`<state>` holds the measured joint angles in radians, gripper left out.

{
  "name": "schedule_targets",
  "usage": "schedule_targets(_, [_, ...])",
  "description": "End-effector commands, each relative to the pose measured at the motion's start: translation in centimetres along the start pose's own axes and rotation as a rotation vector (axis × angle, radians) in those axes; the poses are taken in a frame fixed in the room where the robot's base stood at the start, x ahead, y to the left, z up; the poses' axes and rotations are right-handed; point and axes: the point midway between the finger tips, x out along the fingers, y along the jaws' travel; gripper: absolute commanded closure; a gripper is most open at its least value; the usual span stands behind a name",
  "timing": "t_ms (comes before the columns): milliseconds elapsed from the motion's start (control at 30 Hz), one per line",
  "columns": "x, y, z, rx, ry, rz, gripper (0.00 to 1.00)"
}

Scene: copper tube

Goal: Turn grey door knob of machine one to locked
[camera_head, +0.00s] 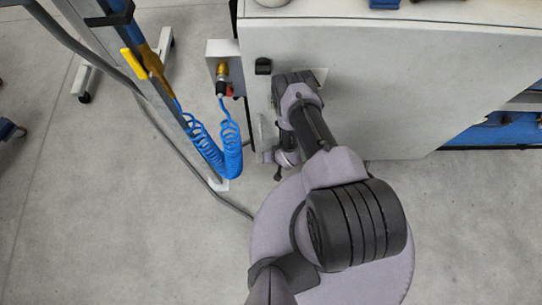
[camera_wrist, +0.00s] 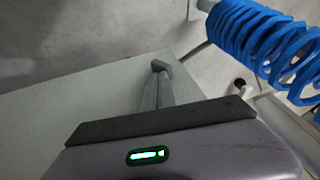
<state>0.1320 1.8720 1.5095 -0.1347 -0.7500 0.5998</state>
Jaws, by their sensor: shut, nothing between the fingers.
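Machine one's pale side panel (camera_head: 400,85) fills the upper right of the head view. My arm reaches up to its left edge, and my wrist hides part of that edge. In the wrist view my gripper (camera_wrist: 160,85) points at the panel's edge, its narrow grey fingers together and empty. A small dark grey rounded end shows at the fingertips; I cannot tell whether it is the door knob or part of the fingers. I cannot make out the grey knob or its setting in the head view.
A blue coiled hose (camera_head: 232,155) hangs close left of my wrist, and shows large in the wrist view (camera_wrist: 262,40). It joins a pale box (camera_head: 222,58) with a brass fitting. A grey metal post (camera_head: 165,95) stands further left. A black fitting (camera_head: 263,66) sits on the panel.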

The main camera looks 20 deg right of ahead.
Motion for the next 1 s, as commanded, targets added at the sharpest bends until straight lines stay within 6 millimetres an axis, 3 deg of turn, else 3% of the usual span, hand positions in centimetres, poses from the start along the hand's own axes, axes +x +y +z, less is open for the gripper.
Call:
schedule_targets(567, [0.0, -1.2, -0.1, -0.055, -0.021, 0.154, 1.00])
schedule_targets(1000, [0.7, -3.0, 0.0, -0.057, -0.022, 0.158, 1.00])
